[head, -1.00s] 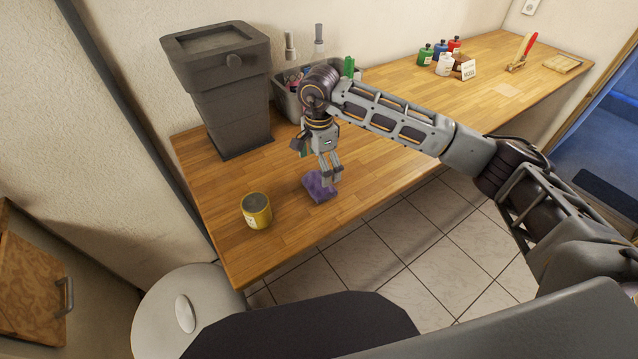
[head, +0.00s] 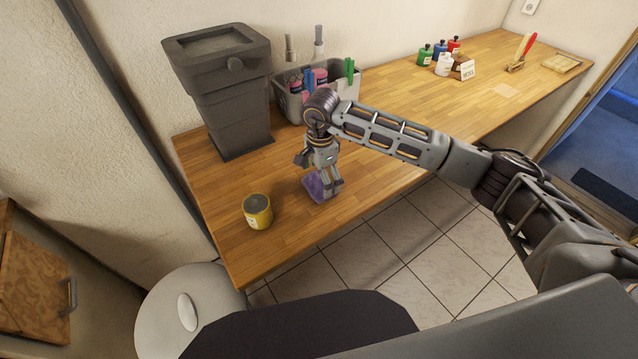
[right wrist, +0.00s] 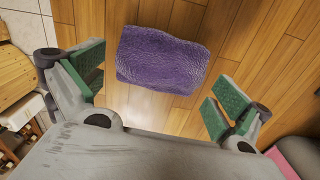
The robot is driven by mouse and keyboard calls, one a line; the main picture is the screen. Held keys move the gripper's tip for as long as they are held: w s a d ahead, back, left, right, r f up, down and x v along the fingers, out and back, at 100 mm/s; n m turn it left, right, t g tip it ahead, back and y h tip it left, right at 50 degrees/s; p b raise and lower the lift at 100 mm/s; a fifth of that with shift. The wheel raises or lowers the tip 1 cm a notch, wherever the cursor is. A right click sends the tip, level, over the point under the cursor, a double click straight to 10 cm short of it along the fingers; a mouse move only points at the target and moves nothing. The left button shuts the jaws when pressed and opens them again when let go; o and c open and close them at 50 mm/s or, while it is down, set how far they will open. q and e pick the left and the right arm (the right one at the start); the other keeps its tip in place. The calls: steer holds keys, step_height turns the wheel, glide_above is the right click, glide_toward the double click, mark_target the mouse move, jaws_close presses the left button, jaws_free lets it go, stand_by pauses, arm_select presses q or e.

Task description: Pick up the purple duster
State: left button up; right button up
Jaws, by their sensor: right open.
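The purple duster (head: 315,186) lies on the wooden table near its front edge. In the right wrist view the duster (right wrist: 162,58) is a fuzzy purple block, lying beyond and between the spread green finger pads. My right gripper (head: 329,190) is low over the duster and hides part of it in the head view. In the right wrist view my right gripper (right wrist: 157,90) is open with nothing between its fingers. My left gripper is not in view.
A yellow tin (head: 257,211) stands left of the duster. A dark grey bin (head: 232,110) and a grey caddy with bottles (head: 293,104) stand behind. Several small bottles (head: 443,64) stand far right on the table (head: 410,95). The table's front edge is close.

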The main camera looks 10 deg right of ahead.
steer(key=shift+f, duration=0.85)
steer(key=c, duration=0.7)
steer(key=shift+s, duration=0.2)
steer(key=c, duration=0.4)
